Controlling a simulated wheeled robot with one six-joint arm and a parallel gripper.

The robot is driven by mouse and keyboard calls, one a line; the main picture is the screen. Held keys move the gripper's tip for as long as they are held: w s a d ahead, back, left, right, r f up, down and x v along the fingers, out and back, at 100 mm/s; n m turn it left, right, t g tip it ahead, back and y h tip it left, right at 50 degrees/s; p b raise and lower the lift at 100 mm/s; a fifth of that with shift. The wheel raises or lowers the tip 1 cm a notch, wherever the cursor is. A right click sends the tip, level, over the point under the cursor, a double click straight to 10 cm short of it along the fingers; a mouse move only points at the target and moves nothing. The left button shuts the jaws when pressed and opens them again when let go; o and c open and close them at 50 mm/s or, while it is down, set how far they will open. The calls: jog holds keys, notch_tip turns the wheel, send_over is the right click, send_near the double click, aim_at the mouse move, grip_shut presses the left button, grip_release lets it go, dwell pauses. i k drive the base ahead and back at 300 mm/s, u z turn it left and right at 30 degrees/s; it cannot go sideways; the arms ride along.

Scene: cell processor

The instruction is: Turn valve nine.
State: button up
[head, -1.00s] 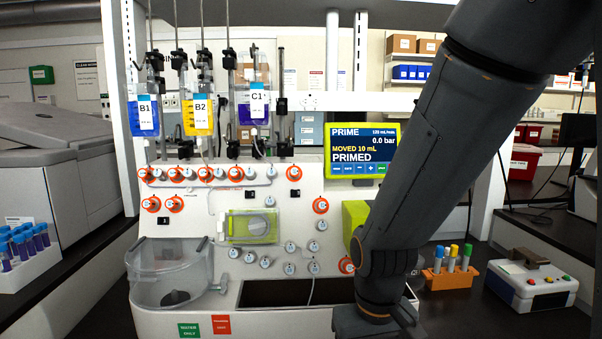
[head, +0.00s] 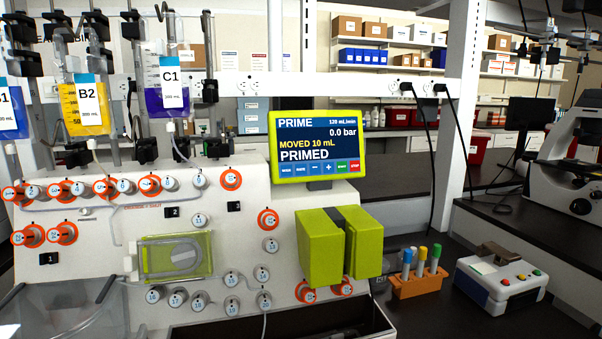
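The cell processor's white panel (head: 235,205) fills the left and middle of the head view, with many small round valve knobs. A top row runs from the left edge to an orange-ringed knob (head: 231,179). Some knobs have orange rings and others are plain grey. The numbers are too small to read surely, so I cannot tell which knob is valve nine. A grey knob (head: 199,181) sits just left of that orange-ringed one. More grey knobs (head: 177,298) are low on the panel. My gripper and arm are not in view.
A yellow-green screen (head: 318,140) reads PRIMED. A green two-part block (head: 320,248) sticks out below it. Bags B2 (head: 87,108) and C1 (head: 170,95) hang above. An orange tube rack (head: 418,282) and a white box (head: 500,280) stand at right on the dark bench.

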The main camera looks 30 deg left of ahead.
aim_at(198, 179)
jog(key=z, duration=0.7)
jog(key=k, duration=1.05)
jog(key=u, duration=1.25)
jog(key=i, duration=0.5)
